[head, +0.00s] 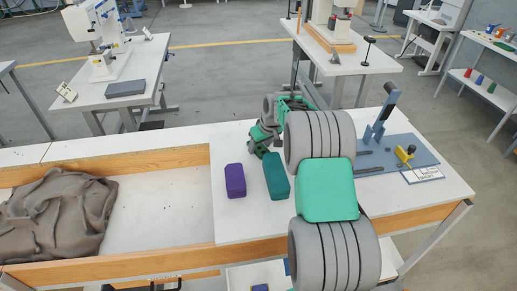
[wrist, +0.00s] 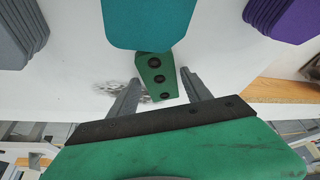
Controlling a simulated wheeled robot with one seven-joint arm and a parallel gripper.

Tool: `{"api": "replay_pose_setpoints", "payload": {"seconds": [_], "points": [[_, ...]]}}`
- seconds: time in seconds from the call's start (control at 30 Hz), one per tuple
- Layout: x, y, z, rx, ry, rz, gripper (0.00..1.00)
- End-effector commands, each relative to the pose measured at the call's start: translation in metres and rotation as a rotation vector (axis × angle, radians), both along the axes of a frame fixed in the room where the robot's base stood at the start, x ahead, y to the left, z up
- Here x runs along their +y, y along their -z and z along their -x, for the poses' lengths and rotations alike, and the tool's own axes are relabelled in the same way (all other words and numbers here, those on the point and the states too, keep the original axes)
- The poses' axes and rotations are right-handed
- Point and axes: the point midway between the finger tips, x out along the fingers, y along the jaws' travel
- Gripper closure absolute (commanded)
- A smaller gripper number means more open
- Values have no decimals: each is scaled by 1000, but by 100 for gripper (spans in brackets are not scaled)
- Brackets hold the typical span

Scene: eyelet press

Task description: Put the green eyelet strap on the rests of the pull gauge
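The green eyelet strap (wrist: 155,78) shows in the wrist view as a short flat piece with dark eyelets along it. It lies on the white table close by a teal block. My gripper (wrist: 160,73) is open, its two grey fingers on either side of the strap with a gap visible on the right. I cannot tell whether the left finger touches it. In the head view my gripper (head: 262,145) is small and partly hidden, and the strap cannot be made out. The pull gauge seems to be the blue plate (head: 420,157) with an upright lever at the right; my arm hides part of it.
A teal block (head: 276,176) and a purple block (head: 235,180) stand on the table near my gripper. A grey block (wrist: 20,35) shows in the wrist view. A wood-edged tray (head: 150,215) with grey cloth (head: 55,212) lies left. A yellow clamp (head: 404,153) sits on the blue plate.

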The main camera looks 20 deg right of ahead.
Motion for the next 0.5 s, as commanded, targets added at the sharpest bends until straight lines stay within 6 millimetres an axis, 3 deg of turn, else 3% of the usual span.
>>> {"api": "replay_pose_setpoints", "payload": {"seconds": [0.5], "points": [[0,0,0,0,0,0,86]]}}
